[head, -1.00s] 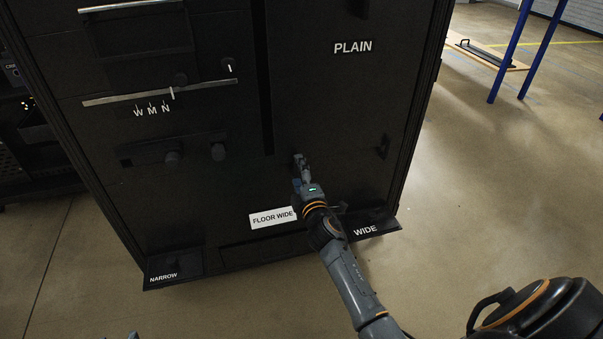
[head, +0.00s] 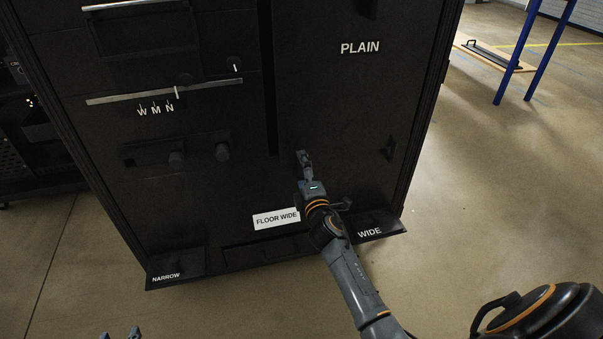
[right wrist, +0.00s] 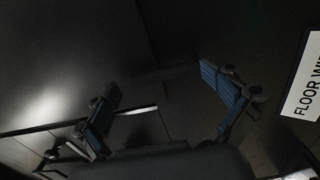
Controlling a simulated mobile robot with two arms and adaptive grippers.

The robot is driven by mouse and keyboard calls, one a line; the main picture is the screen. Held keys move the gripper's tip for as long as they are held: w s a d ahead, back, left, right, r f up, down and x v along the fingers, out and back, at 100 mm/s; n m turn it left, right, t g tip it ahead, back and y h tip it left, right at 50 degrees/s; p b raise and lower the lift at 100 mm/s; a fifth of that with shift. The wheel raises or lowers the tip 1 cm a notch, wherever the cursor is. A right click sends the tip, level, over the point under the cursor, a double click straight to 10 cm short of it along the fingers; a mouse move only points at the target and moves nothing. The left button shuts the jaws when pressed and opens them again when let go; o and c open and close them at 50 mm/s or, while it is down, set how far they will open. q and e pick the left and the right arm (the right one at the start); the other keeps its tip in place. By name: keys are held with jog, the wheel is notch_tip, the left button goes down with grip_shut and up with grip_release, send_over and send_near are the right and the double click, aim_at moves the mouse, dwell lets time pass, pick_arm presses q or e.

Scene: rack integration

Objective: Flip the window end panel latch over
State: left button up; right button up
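The black cabinet (head: 330,110) fills most of the head view. No label reading "window" shows, so I cannot tell which part is the window end panel latch. A small dark catch (head: 388,149) sits on the right side of the cabinet face, below the PLAIN label. My right gripper (head: 303,158) is in front of the lower middle of that face, left of the catch; contact cannot be told. In the right wrist view its blue-padded fingers (right wrist: 165,100) are spread, with nothing seen between them. My left gripper (head: 120,335) shows only two separated fingertips at the bottom edge.
A FLOOR WIDE label (head: 276,218) is beside my right wrist. NARROW (head: 168,277) and WIDE (head: 370,232) ledges stick out at the cabinet's foot. Several knobs are at left. A blue frame (head: 515,60) stands at back right; the floor (head: 480,200) between is open.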

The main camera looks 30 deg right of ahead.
jog(key=shift+s+a+f, duration=0.2)
jog(key=shift+s, duration=0.35)
jog(key=v, duration=1.1)
jog(key=shift+d, duration=0.15)
jog(key=shift+r, duration=0.1)
